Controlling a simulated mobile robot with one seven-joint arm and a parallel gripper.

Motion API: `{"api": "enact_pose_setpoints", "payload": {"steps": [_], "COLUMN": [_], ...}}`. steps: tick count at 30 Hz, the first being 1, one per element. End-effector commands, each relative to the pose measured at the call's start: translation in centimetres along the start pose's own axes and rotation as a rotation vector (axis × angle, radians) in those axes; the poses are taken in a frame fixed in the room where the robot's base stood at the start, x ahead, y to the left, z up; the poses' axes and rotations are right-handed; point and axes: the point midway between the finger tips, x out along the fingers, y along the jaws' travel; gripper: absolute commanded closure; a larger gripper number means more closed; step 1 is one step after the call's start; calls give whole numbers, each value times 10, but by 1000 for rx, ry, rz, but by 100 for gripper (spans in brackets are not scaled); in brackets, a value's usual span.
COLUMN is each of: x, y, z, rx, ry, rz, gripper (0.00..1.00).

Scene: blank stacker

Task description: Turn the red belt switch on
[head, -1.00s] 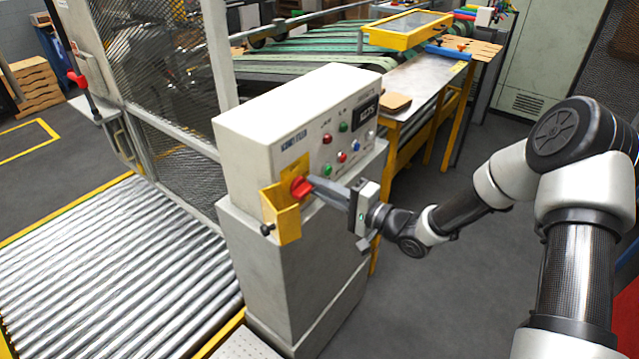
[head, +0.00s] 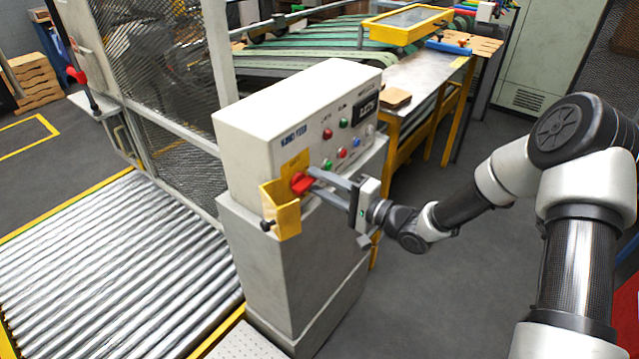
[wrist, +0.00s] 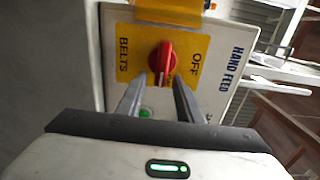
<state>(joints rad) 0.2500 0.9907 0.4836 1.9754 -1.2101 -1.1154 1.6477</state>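The red belt switch (head: 301,183) is a rotary knob on a yellow plate on the front of a pale control box (head: 290,120). In the wrist view the red knob (wrist: 162,57) sits between the words BELTS, at left, and OFF, at right. Its ridged handle points down the picture, towards my gripper. My gripper (head: 314,183) is at the knob with its two fingers apart. In the wrist view the fingertips (wrist: 160,79) lie on either side of the handle's lower end. I cannot tell whether they touch it.
A yellow guard bracket (head: 281,213) sticks out beside the switch. Several small buttons and a dark display (head: 367,107) are on the box's front; a green button (wrist: 146,113) lies near my fingers in the wrist view. A roller conveyor (head: 120,270) is at left.

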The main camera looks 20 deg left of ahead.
Motion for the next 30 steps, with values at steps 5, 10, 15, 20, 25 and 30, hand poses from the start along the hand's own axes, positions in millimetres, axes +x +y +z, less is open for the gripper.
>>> {"api": "enact_pose_setpoints", "payload": {"steps": [5,10,15,20,25,30], "x": [-24,-65,-107,-141,-164,-172], "y": [1,1,1,1,0,0], "z": [-2,-2,-2,-1,0,0], "rx": [0,0,1,1,0,1], "ry": [5,6,5,5,2,0], "rz": [1,2,2,1,1,1], "gripper": [67,67,67,67,67,67]}}
